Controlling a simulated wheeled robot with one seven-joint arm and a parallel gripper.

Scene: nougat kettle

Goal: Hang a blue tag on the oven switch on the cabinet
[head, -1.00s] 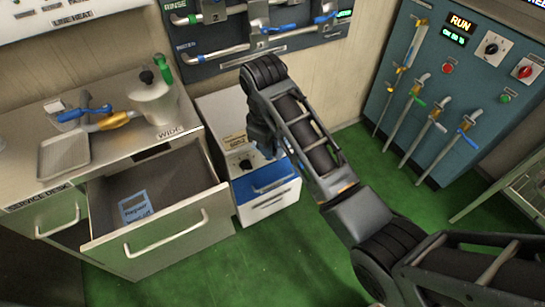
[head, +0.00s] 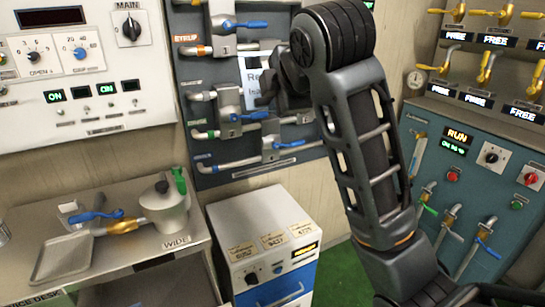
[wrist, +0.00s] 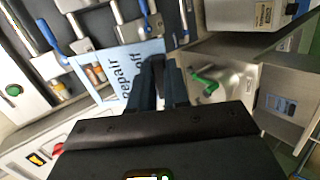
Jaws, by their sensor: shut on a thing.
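My gripper (head: 270,92) is shut on a pale blue tag, up in front of the valve panel. The tag (head: 254,84) is partly hidden by the fingers in the head view. In the wrist view the tag (wrist: 118,72) reads "Repair" and "off", tilted beside the dark fingers (wrist: 158,80). A low white cabinet (head: 262,235) stands below, with a black knob (head: 251,278), a second knob and a small lit display on its front. No readable label names an oven switch.
A white control panel (head: 85,70) is at the left. A steel counter (head: 125,250) carries a lidded pot (head: 165,205) and a tray (head: 63,258). A teal cabinet (head: 465,170) is at the right.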

